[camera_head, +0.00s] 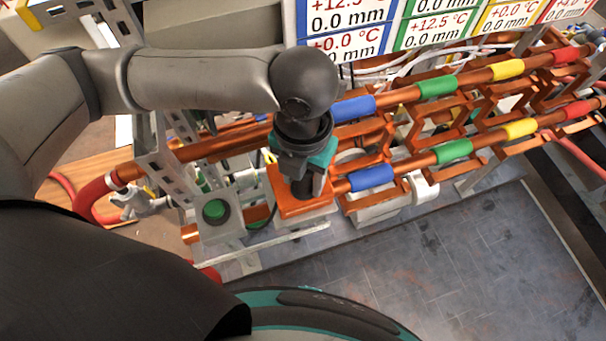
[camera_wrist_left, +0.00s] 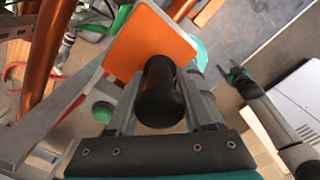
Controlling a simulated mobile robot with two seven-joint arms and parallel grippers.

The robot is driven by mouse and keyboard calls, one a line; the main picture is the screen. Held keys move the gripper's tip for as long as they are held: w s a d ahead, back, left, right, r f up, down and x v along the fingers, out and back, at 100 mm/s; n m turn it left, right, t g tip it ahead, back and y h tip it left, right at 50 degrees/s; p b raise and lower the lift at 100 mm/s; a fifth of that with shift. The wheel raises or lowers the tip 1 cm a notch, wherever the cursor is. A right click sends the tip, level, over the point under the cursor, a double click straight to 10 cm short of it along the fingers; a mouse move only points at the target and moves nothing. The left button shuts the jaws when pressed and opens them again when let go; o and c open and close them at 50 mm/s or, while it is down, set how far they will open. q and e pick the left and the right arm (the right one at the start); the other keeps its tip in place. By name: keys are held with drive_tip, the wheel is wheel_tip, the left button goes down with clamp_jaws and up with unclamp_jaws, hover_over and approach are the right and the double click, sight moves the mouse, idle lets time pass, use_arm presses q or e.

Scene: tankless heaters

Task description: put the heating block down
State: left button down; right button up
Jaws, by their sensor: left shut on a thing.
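The heating block (camera_head: 290,208) is an orange block with a black handle. My left gripper (camera_head: 304,184) is shut on that handle from above, in front of the lower copper pipe. In the left wrist view the orange face of the block (camera_wrist_left: 150,38) lies beyond the black handle (camera_wrist_left: 160,92), which stands between the two fingers of my left gripper (camera_wrist_left: 162,105). The underside of the block is hidden, so I cannot tell if it touches anything. My right gripper (camera_wrist_left: 235,75) shows small at the right of the left wrist view, with its fingers apart and nothing between them.
A grey box with a green button (camera_head: 215,211) stands close left of the block. Copper pipes with blue, green, yellow and red bands (camera_head: 437,86) run to the right, with orange brackets. Temperature displays (camera_head: 440,22) are behind. The grey floor (camera_head: 430,265) in front is clear.

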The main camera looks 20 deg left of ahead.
use_arm(q)
drive_tip(key=shift+c, duration=1.5)
unclamp_jaws()
drive_tip(key=shift+f, duration=0.15)
wheel_tip(320, 180, up, 12)
drive_tip(key=shift+r+p, duration=0.2)
drive_tip(key=shift+p, duration=0.8)
